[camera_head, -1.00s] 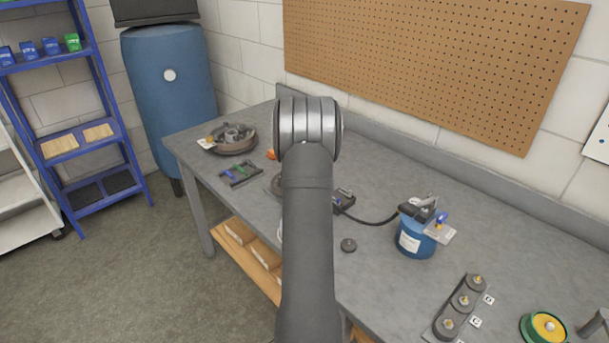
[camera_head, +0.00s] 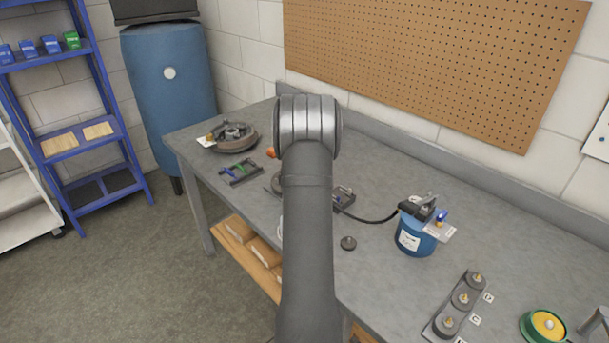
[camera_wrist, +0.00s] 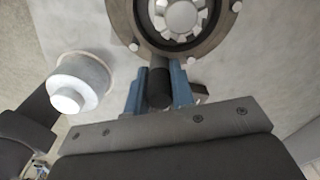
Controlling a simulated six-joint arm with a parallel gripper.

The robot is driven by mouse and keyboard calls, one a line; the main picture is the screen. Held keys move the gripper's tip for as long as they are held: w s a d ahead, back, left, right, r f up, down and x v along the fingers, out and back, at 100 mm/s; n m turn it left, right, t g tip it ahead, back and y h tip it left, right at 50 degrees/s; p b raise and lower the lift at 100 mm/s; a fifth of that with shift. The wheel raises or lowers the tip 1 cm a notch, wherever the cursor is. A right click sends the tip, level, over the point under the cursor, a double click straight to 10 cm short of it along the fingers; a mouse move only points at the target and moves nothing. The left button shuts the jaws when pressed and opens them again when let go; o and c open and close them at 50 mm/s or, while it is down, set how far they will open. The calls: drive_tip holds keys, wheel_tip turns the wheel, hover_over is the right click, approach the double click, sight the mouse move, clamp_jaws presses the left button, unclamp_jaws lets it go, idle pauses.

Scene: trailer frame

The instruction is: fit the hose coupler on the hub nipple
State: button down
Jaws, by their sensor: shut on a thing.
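In the wrist view, my gripper (camera_wrist: 158,92) has its two blue fingers closed on a short dark cylinder, which looks like the hose coupler (camera_wrist: 158,88). The coupler's far end is at the near rim of a round dark hub (camera_wrist: 137,30) with a pale notched nut in its middle. The nipple is not visible, and I cannot tell whether the coupler touches the hub or sits on a nipple. In the head view my arm hides the gripper and coupler. A black hose (camera_head: 370,219) runs from a small dark block (camera_head: 344,195) to a blue pot (camera_head: 415,242).
A round dark assembly (camera_head: 234,138) lies at the far left. A pale stepped cylinder (camera_wrist: 82,80) is left of my gripper in the wrist view.

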drive_tip(key=shift+f, duration=0.2)
idle(0.5)
drive_tip(key=c, duration=0.7)
unclamp_jaws()
drive_tip(key=shift+c, duration=0.2)
drive_tip(key=shift+r, duration=3.5)
drive_tip(key=shift+f, duration=3.5)
